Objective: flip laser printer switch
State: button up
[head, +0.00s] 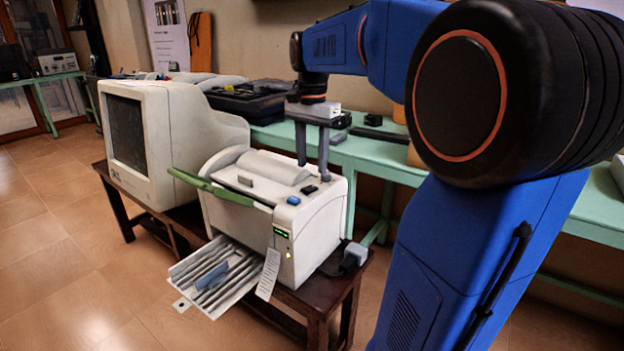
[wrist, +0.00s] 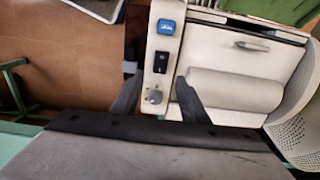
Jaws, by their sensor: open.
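The laser printer (head: 265,205) is a cream-white machine with a green lid edge, standing on a dark wooden table. A black rocker switch (wrist: 160,62) sits on a narrow strip of its top, between a blue button (wrist: 166,27) and a grey knob (wrist: 154,96). In the head view the switch (head: 310,189) is a small dark patch behind the blue button (head: 293,200). My gripper (head: 313,171) is open and empty, pointing down over the printer's back right corner. In the wrist view its fingers (wrist: 158,84) stand either side of the strip, close to the knob and switch. Contact cannot be told.
A cream monitor (head: 150,140) stands left of the printer. The printer's paper tray (head: 222,275) sticks out in front with a paper tag beside it. A green bench (head: 375,160) with a black case (head: 245,98) runs behind. The tiled floor at front left is clear.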

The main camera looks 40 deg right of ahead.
aim_at(312, 187)
jog(key=shift+f, duration=2.95)
